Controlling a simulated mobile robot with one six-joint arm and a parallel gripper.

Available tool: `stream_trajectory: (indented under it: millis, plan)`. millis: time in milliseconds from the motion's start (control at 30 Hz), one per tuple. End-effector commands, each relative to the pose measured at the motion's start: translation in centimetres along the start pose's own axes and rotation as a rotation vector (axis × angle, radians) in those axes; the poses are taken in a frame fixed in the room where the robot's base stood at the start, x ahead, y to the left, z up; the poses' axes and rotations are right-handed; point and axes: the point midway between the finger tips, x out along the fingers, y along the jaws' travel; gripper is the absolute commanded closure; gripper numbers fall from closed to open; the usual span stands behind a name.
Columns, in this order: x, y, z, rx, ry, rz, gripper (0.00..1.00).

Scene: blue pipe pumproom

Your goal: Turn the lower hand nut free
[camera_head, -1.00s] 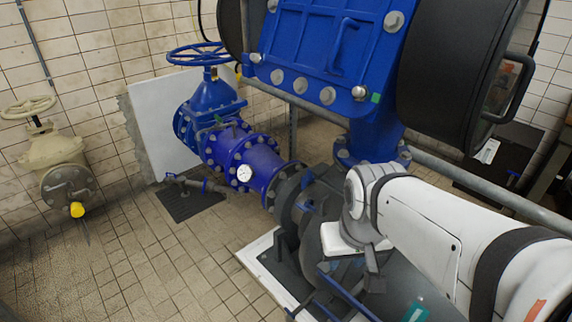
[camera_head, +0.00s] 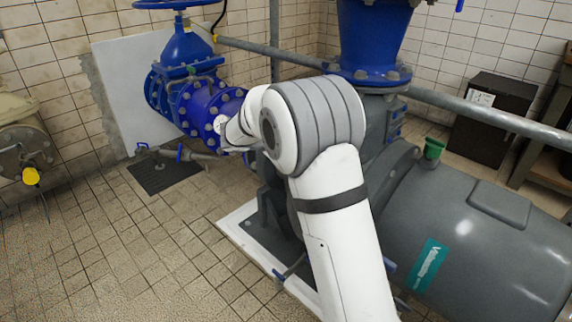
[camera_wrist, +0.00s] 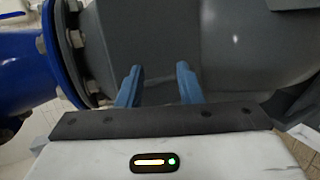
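I cannot pick out a lower hand nut in either view now. In the wrist view my gripper (camera_wrist: 158,85) has two blue fingers standing apart, with nothing visible between them. Beyond the fingers is a dark grey curved casing (camera_wrist: 230,50). A blue pipe flange (camera_wrist: 62,45) with several bolts is at the left of that view, apart from the fingers. In the head view my white arm reaches up toward the bolted blue pipe (camera_head: 200,105), and its bent wrist hides my fingers.
A grey motor (camera_head: 480,235) fills the lower right. A grey rail (camera_head: 470,115) crosses behind the arm. A yellow-capped valve (camera_head: 30,176) is at the left wall. A dark box (camera_head: 493,115) stands at the back right. The tiled floor (camera_head: 130,250) at the left is clear.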

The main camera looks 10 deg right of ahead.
Motion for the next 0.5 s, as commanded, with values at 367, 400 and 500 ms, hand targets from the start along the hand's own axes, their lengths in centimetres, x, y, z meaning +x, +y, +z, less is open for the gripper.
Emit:
stream_trajectory:
  millis: [367,400,500]
  plan:
    - [0.6,-10.2,-11.6,-0.009,0.188,0.333,0.67]
    - [0.6,-10.4,-12.0,-0.009,0.195,0.343,0.67]
    - [1.1,-10.3,-12.4,-0.006,0.202,0.355,0.67]
